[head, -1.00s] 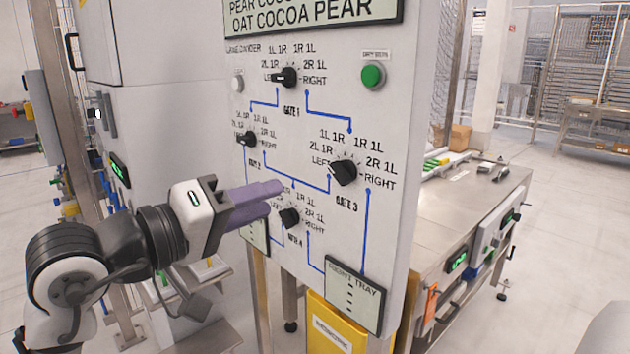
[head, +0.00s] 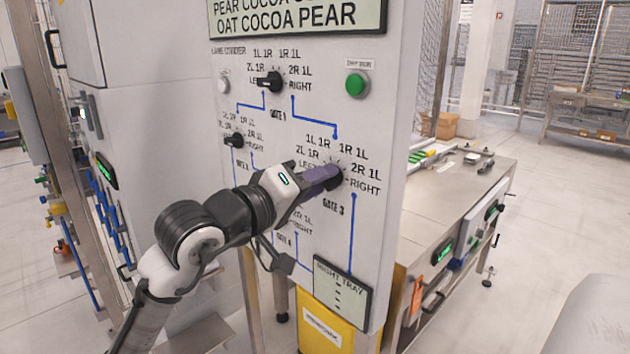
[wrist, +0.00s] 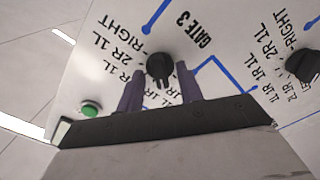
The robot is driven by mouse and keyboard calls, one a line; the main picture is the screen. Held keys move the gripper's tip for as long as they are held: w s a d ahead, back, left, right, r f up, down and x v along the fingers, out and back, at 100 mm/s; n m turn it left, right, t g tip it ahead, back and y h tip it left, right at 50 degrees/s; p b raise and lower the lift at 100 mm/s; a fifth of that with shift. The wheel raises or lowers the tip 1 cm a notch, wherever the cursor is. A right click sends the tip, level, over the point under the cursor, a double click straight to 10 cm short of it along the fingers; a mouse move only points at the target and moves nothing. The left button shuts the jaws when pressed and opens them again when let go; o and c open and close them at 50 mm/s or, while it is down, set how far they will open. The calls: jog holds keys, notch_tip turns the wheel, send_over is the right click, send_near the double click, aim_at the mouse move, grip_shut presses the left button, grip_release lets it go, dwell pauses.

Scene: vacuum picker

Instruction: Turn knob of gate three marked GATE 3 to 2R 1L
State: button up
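The GATE 3 knob (head: 336,176) is a black dial on the white panel, ringed by LEFT, 2L 1R, 1L 1R, 1R 1L, 2R 1L and RIGHT. My gripper (head: 325,176) is right at it in the head view and partly hides it. In the wrist view the knob (wrist: 160,68) sits just past and between the two purple fingertips of my gripper (wrist: 160,82). The fingers are spread, with a gap to the knob on both sides. The exact mark its pointer faces is hard to tell.
The panel also carries the GATE 1 knob (head: 269,83), the GATE 2 knob (head: 235,140) and a green button (head: 356,85). The GATE 4 knob is hidden behind my arm. A RIGHT TRAY display (head: 342,290) is below. A steel table (head: 440,190) stands behind the panel.

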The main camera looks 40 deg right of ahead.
grip_shut()
jog(key=shift+m, duration=0.3)
jog(key=m+b, duration=0.8)
jog(key=m, duration=1.2)
jog(key=shift+m+b, duration=0.3)
jog(key=shift+m, duration=0.1)
dwell(0.5)
